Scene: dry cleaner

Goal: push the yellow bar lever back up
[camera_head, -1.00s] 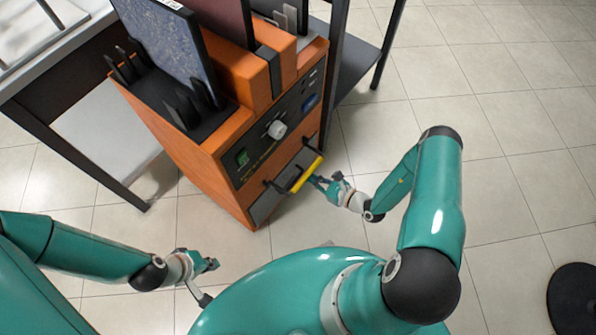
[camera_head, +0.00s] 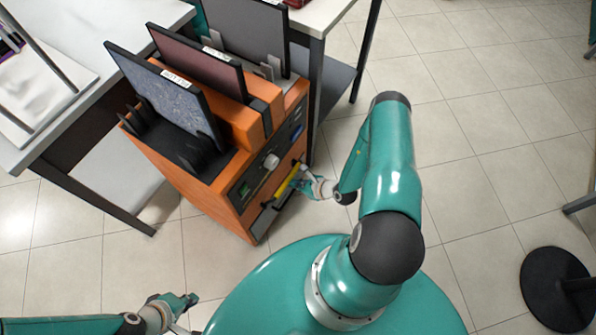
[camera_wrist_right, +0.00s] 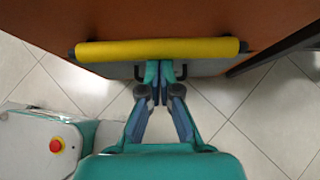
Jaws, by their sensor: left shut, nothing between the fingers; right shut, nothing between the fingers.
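The yellow bar lever (camera_head: 286,181) is on the front of the orange machine (camera_head: 180,172), below the knob (camera_head: 271,161). In the right wrist view the bar (camera_wrist_right: 200,48) lies crosswise with black end mounts. My right gripper (camera_head: 305,184) is shut with nothing in it. In the right wrist view its fingertips (camera_wrist_right: 158,72) are at the lower edge of the bar, near its middle; whether they touch it I cannot tell. My left gripper (camera_head: 190,299) is shut and empty, low in the head view, away from the machine.
Several dark panels (camera_head: 170,95) stand in slots on top of the machine. White tables (camera_head: 60,115) with dark legs are behind and left of it. A black round base (camera_head: 556,288) is on the floor at right. The tiled floor (camera_head: 480,150) between is clear.

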